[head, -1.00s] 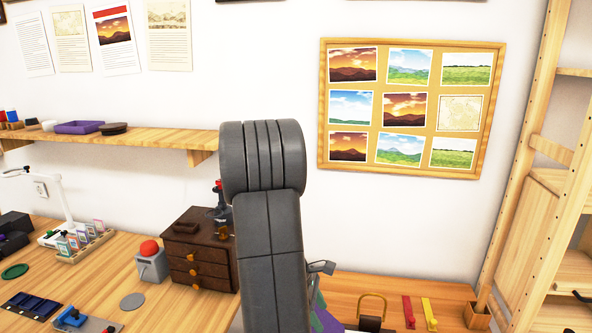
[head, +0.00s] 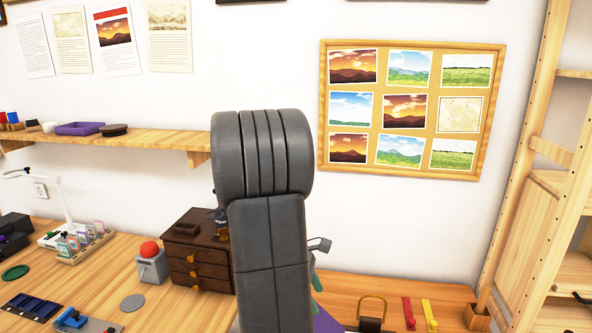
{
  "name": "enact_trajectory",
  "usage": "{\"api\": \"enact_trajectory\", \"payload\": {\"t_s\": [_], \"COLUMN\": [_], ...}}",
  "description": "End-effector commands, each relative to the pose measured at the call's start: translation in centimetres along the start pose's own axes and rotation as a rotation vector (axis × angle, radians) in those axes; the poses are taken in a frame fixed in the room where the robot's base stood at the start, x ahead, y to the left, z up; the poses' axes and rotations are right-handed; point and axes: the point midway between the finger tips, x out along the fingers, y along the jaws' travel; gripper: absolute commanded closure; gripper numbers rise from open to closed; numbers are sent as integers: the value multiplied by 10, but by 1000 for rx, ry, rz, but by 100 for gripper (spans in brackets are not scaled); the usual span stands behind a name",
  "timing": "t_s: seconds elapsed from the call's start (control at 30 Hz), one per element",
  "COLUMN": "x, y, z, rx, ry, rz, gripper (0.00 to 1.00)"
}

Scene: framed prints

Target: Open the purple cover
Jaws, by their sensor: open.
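A purple surface (head: 325,321) shows in part at the bottom of the head view, just right of my arm. It may be the purple cover; most of it is hidden, and I cannot tell whether it is open. A small green piece (head: 317,281) shows just above it. My dark grey arm stands upright in the middle of the view and hides what lies behind it. My gripper cannot be made out behind the arm. A small grey part (head: 319,244) sticks out to the right of the arm; I cannot tell what it is.
A brown drawer chest (head: 197,255) and a red-topped button box (head: 151,262) stand left of my arm. At right are a padlock-like object (head: 371,314), a red strip (head: 409,313), a yellow strip (head: 429,313) and a wooden box (head: 477,317).

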Motion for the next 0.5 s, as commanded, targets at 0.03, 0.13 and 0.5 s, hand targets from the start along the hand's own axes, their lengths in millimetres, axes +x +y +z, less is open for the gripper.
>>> {"api": "enact_trajectory", "payload": {"t_s": [0.03, 0.13, 0.5], "x": [-11, -31, -42], "y": [1, 1, -1], "z": [0, -1, 1], "rx": [0, 0, 0], "ry": [2, 3, -3], "rz": [6, 6, -6], "gripper": [42, 42, 42]}}
